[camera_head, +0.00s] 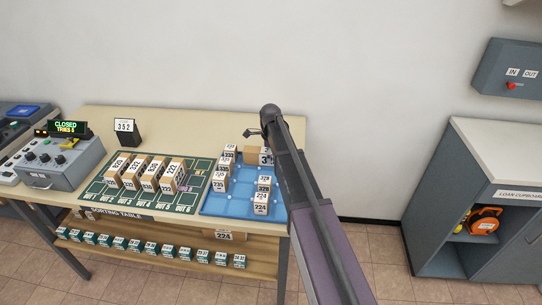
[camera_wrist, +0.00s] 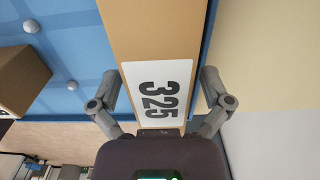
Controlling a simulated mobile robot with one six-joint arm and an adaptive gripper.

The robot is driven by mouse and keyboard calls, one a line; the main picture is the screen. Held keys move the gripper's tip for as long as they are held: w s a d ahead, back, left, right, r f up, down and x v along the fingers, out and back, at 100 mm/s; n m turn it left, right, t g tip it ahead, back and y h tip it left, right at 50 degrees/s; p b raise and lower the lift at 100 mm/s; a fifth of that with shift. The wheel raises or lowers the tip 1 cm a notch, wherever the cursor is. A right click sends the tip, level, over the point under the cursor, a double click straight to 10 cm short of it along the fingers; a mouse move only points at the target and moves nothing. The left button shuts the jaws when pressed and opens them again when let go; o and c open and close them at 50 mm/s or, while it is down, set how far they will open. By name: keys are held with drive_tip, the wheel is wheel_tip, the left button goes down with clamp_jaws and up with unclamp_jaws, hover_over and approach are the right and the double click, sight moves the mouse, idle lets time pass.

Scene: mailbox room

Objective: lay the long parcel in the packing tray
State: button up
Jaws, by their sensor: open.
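In the head view my gripper (camera_head: 258,135) is above the back right of the blue tray (camera_head: 213,206). A brown box with a partly hidden label beginning with 3 (camera_head: 251,153) shows beside my arm there; the arm hides the rest.
Several small numbered boxes (camera_head: 262,203) stand on the blue tray. A green mat (camera_head: 105,197) with a row of boxes (camera_head: 148,178) lies to its left. A 352 sign (camera_head: 125,131) and a grey machine (camera_head: 62,160) stand further left.

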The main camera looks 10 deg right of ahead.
drive_tip(key=shift+r+p, duration=5.3)
drive_tip(key=shift+r, duration=0.25)
drive_tip(key=shift+s, duration=0.1)
drive_tip(key=s+n, duration=2.1)
drive_tip(key=s, duration=0.8)
drive_tip(key=shift+d+n, duration=0.15)
drive_tip(key=shift+n, duration=0.15)
